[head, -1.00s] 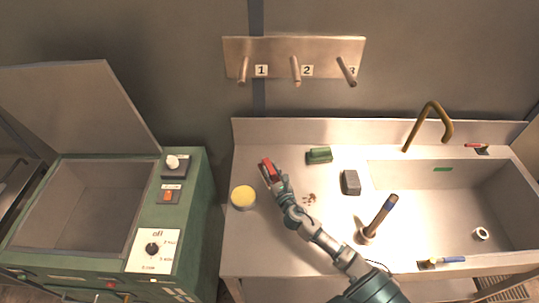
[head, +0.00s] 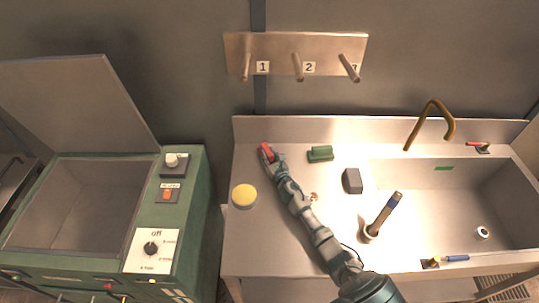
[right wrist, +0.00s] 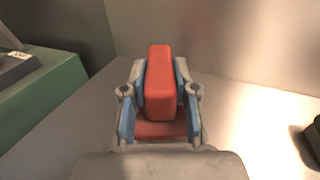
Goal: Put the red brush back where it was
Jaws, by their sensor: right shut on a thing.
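The red brush (head: 266,150) is in my right gripper (head: 271,155), at the back left of the metal counter, close to the backsplash. In the right wrist view the brush (right wrist: 161,80) is a red bar above a wider red part, with the blue-padded fingers (right wrist: 158,100) closed on its two sides. Whether its underside touches the counter cannot be told. My left gripper is not in view.
A green block (head: 320,154), a dark grey block (head: 352,181) and a yellow-topped round tin (head: 244,196) stand on the counter (head: 258,255). The sink (head: 450,205) is at right, the green machine (head: 190,225) at left.

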